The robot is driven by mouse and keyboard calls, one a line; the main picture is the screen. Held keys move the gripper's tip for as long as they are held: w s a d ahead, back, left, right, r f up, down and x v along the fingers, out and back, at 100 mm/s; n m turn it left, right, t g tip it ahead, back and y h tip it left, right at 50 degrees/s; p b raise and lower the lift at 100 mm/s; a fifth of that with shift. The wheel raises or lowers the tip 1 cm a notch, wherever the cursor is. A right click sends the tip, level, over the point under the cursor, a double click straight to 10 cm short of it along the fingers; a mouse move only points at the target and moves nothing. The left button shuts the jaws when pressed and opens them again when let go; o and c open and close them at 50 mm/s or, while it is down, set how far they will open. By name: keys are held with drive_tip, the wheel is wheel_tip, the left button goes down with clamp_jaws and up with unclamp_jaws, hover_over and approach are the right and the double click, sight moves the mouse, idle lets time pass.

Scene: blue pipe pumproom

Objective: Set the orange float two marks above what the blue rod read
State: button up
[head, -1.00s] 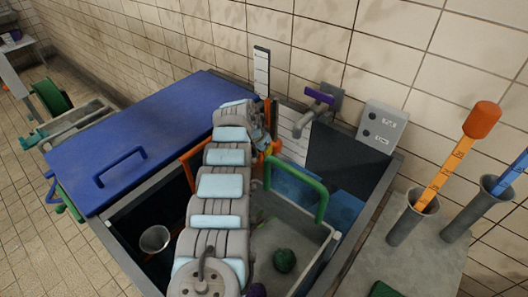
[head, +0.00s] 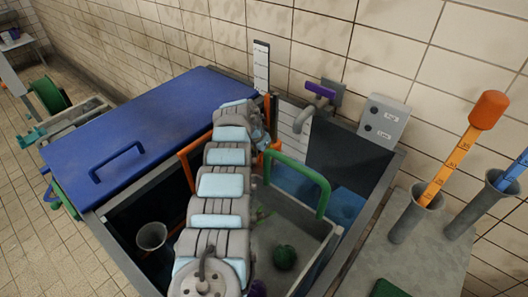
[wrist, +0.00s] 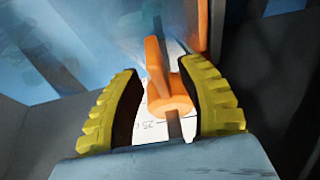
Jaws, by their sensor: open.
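The orange float (wrist: 168,103) shows in the wrist view as a ring with an upright tab, around a thin dark rod. A white scale (wrist: 150,128) with dark marks and an upside-down "25" lies behind it. My gripper (wrist: 172,88) is open, with one yellow finger on each side of the float; contact cannot be told. In the head view the float (head: 273,146) is mostly hidden behind my arm at the basin's back wall. The blue rod (head: 511,171) stands in a grey tube at the right edge; its reading cannot be made out.
An orange-capped orange rod (head: 455,155) stands in another grey tube. A green handle (head: 318,185) rises over the basin, with a dark green ball (head: 285,257) below. A purple-handled tap (head: 319,91) and grey box (head: 384,120) are behind. A blue lid (head: 150,130) covers the left.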

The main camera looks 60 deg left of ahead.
drive_tip(key=shift+r, duration=0.15)
drive_tip(key=v, duration=0.7)
idle(0.5)
idle(0.5)
